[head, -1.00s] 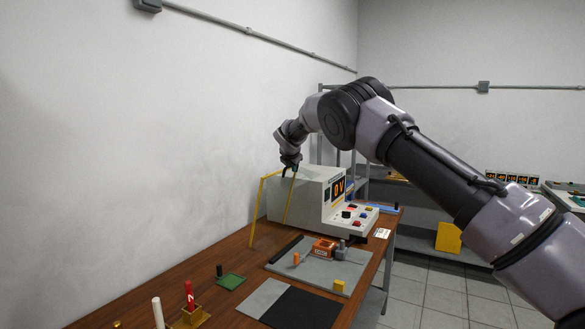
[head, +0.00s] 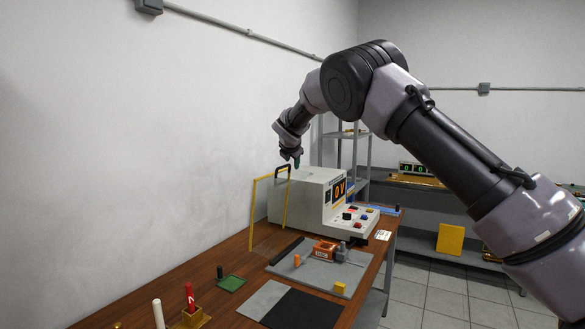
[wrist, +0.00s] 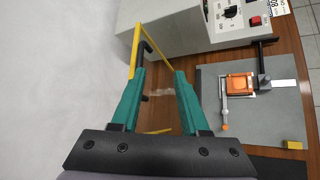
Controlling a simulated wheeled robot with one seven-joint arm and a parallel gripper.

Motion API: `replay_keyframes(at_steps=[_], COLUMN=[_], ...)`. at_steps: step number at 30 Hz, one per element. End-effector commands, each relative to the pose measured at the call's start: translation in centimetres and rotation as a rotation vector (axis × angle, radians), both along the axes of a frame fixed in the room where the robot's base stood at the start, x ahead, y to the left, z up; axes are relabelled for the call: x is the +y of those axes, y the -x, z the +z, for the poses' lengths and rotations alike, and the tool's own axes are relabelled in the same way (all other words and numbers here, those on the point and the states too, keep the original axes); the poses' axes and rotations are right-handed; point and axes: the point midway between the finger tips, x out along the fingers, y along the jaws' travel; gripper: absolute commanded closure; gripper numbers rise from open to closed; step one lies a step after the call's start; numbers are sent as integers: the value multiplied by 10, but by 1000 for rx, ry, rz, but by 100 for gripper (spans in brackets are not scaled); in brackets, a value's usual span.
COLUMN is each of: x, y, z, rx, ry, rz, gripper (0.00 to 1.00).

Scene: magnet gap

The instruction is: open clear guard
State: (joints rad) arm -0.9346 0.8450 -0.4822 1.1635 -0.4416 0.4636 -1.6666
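The clear guard is a see-through panel in a yellow frame (head: 252,215), standing raised on the bench left of the grey instrument box. A black handle (head: 283,169) sits on its top edge. In the wrist view, the yellow frame (wrist: 134,48) and the black handle (wrist: 149,46) show beyond the left finger. My gripper (head: 297,163) is just above and right of the handle in the head view, and looks apart from it. In the wrist view, its green fingers (wrist: 159,73) are spread with nothing between the tips.
The grey instrument box (head: 300,195) with display and buttons stands behind the guard. A grey plate (head: 310,278) with an orange block (head: 325,250) lies in front. Red and white sticks stand at the near left. The wall is close on the left.

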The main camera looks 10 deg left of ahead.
Motion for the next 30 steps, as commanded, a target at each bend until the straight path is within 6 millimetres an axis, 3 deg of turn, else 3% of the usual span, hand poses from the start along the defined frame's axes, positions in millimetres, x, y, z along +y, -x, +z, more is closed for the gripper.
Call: replay_keyframes(at_steps=[7,18,21,22,26,30], x=[-4,-6,-11,-16,-67,-163], y=[29,34,34,33,32,48], z=[22,25,28,31,52,87], rx=[0,1,5,10,62,162], ry=[-1,0,-12,-25,-154,-423], rz=[-1,-2,-14,-27,-162,-430], gripper=[55,55,94,100,100,100])
